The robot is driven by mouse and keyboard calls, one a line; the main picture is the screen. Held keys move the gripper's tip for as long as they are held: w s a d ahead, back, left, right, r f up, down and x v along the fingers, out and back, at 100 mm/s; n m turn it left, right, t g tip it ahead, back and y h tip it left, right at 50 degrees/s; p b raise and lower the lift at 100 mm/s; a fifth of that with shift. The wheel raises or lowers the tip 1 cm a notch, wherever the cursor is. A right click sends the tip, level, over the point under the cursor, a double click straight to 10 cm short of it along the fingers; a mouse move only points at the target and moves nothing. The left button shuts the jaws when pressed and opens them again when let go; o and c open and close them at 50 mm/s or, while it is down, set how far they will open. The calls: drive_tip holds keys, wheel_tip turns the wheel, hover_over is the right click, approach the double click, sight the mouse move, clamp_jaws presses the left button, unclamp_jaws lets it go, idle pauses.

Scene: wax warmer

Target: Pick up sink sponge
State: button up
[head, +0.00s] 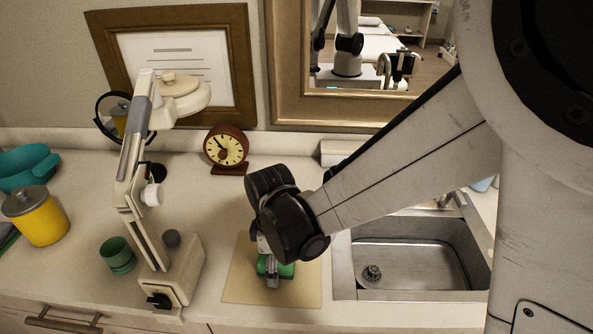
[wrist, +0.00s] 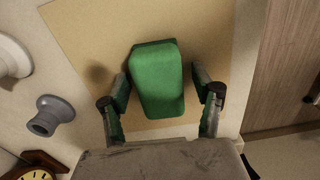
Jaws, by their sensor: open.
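The sink sponge (wrist: 157,80) is a green block lying on a tan mat (wrist: 90,30) on the counter. In the wrist view my gripper (wrist: 161,84) is open, with one finger on each side of the sponge and small gaps between. In the head view the sponge (head: 285,270) is partly hidden under my gripper (head: 270,274), which points down over the mat left of the sink. I cannot tell how far the fingertips are above the mat.
The sink (head: 405,262) lies right of the mat. A white lamp-like device (head: 180,265) stands to the left, with a green cup (head: 118,254) and a yellow canister (head: 42,220) beyond. A clock (head: 227,149) stands by the wall.

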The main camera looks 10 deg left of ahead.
drive_tip(key=c, duration=1)
drive_tip(key=shift+r, duration=0.15)
drive_tip(key=shift+c, duration=0.2)
wheel_tip(320, 180, up, 10)
drive_tip(key=shift+s+a+f, duration=0.1)
drive_tip(key=shift+s, duration=0.05)
